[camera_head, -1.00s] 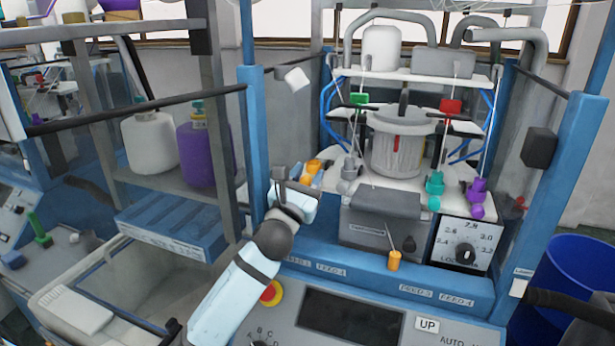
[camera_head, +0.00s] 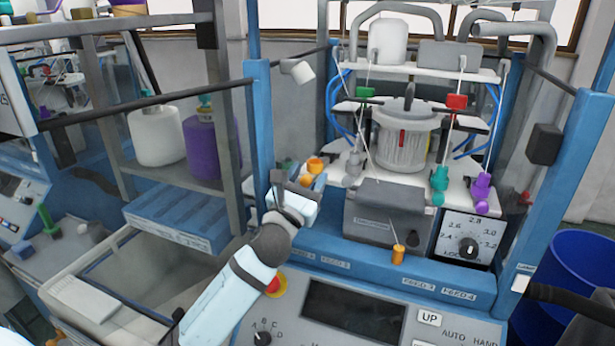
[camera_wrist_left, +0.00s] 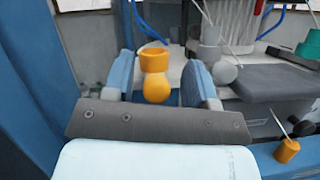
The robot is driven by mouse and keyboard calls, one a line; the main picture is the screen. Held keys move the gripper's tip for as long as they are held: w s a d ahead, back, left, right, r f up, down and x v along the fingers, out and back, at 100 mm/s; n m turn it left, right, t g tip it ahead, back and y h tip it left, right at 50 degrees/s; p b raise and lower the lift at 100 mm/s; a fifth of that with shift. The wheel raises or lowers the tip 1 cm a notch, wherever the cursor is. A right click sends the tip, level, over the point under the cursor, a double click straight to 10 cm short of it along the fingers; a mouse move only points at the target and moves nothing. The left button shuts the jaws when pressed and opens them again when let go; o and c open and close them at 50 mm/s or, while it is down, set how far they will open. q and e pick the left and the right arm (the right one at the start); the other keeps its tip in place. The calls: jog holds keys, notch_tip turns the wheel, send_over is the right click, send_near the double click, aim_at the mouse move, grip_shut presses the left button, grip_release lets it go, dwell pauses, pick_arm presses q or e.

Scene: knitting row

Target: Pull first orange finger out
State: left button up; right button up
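An orange finger (camera_head: 315,165) with a cup-like top and a rounded lower end is at the left edge of the white machine plate. It also shows in the left wrist view (camera_wrist_left: 155,75). My left gripper (camera_head: 303,184) is at this finger. In the left wrist view the two blue fingers of my left gripper (camera_wrist_left: 160,85) stand apart on either side of the orange finger, with a gap visible on each side. A second orange finger (camera_head: 398,254) stands on the blue front ledge, apart from the gripper. My right gripper is not in view.
A grey box (camera_head: 385,212) is right of my left gripper. Green (camera_head: 439,184) and purple (camera_head: 481,192) fingers stand farther right. A blue post (camera_head: 260,130) rises close on the left. A control panel (camera_head: 350,310) lies in front.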

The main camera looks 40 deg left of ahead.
pick_arm(q)
jog(key=shift+f, duration=0.1)
jog(key=b+v, duration=0.3)
jog(key=v, duration=1)
jog(key=shift+s+b, duration=0.35)
jog(key=shift+s, duration=0.05)
